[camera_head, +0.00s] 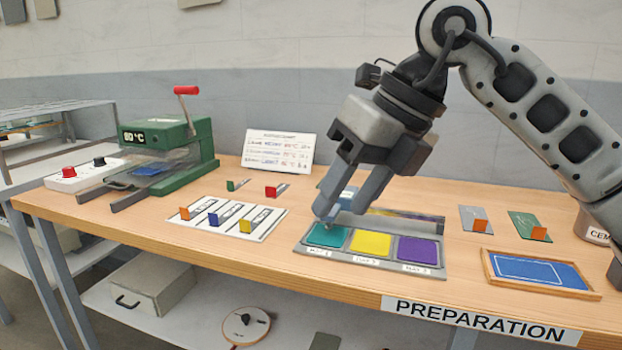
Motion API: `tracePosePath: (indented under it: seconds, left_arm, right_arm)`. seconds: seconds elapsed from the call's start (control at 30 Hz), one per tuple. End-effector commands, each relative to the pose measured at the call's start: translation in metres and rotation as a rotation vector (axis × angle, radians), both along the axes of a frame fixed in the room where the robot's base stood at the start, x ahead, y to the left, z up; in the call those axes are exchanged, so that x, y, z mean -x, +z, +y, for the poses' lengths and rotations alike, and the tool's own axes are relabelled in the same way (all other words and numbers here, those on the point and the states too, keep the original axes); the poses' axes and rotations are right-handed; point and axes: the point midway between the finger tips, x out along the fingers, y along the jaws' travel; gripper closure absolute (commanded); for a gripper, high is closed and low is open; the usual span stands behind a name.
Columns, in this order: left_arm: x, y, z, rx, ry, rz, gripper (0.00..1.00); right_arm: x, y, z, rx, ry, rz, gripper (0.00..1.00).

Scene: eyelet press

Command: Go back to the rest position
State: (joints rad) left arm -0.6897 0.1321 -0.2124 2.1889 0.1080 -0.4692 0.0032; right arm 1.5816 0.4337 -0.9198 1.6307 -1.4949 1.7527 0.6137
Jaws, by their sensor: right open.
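My right gripper (338,206) comes in from the right over the table and points down and to the left. It is open, with nothing visible between its fingers. Its fingertips are at or just above the teal pad (328,234) of the grey pad tray (301,247); I cannot tell whether they touch. The tray also has a yellow pad (370,243) and a purple pad (417,250). The gripper and its fingers hide part of the tray's back area. My left gripper is not in view.
A green press (190,160) with a red-knobbed lever stands at the back left, beside a white button box (84,176). A white board with coloured clips (262,222), a printed card (278,151) and a blue framed panel (540,272) occupy the wooden table (140,222).

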Motion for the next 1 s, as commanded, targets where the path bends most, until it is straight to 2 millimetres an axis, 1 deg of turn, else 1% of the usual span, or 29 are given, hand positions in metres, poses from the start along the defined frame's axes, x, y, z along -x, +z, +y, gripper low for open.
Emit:
tracePosePath:
  seconds: [0.03,0.1,0.27,0.3,0.37,0.43,0.53,0.6,0.67,0.7,0.77,0.8,0.87,0.9,0.97,1.0]
  left_arm:
    - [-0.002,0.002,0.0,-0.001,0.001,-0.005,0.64]
    - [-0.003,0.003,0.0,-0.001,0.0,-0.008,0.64]
    - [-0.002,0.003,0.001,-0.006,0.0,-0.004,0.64]
    - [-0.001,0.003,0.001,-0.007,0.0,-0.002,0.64]
    - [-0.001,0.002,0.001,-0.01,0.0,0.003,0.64]
    - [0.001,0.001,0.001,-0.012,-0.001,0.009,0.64]
    - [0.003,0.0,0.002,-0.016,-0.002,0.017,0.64]
    - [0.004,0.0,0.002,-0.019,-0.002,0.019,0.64]
    - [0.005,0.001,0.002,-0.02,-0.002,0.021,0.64]
    - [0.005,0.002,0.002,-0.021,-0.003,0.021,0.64]
    - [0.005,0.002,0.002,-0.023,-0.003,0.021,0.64]
    - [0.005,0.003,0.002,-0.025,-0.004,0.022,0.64]
    - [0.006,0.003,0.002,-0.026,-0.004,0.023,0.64]
    - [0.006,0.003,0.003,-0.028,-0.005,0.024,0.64]
    - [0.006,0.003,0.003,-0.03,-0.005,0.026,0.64]
    - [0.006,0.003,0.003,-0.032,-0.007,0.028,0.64]
  right_arm:
    - [0.006,-0.008,0.011,-0.051,0.036,0.036,0.52]
    - [0.014,-0.018,0.025,-0.13,0.087,0.085,0.52]
    - [0.04,-0.036,0.061,-0.373,0.191,0.232,0.52]
    - [0.048,-0.038,0.07,-0.456,0.212,0.279,0.52]
    - [0.06,-0.04,0.084,-0.602,0.237,0.362,0.52]
    - [0.073,-0.037,0.096,-0.808,0.242,0.475,0.52]
    - [0.078,-0.027,0.101,-1.119,0.183,0.633,0.52]
    - [0.073,-0.022,0.096,-1.329,0.093,0.739,0.52]
    - [0.062,-0.023,0.086,-1.499,-0.014,0.825,0.52]
    - [0.053,-0.027,0.077,-1.606,-0.104,0.878,0.52]
    - [0.038,-0.039,0.061,-1.752,-0.259,0.954,0.52]
    - [0.028,-0.052,0.049,-1.84,-0.379,1.003,0.52]
    - [0.015,-0.077,0.03,-1.951,-0.576,1.069,0.52]
    - [0.008,-0.099,0.016,-2.01,-0.724,1.109,0.52]
    - [0.003,-0.136,-0.004,-2.076,-0.96,1.165,0.52]
    - [0.003,-0.164,-0.018,-2.101,-1.127,1.197,0.52]
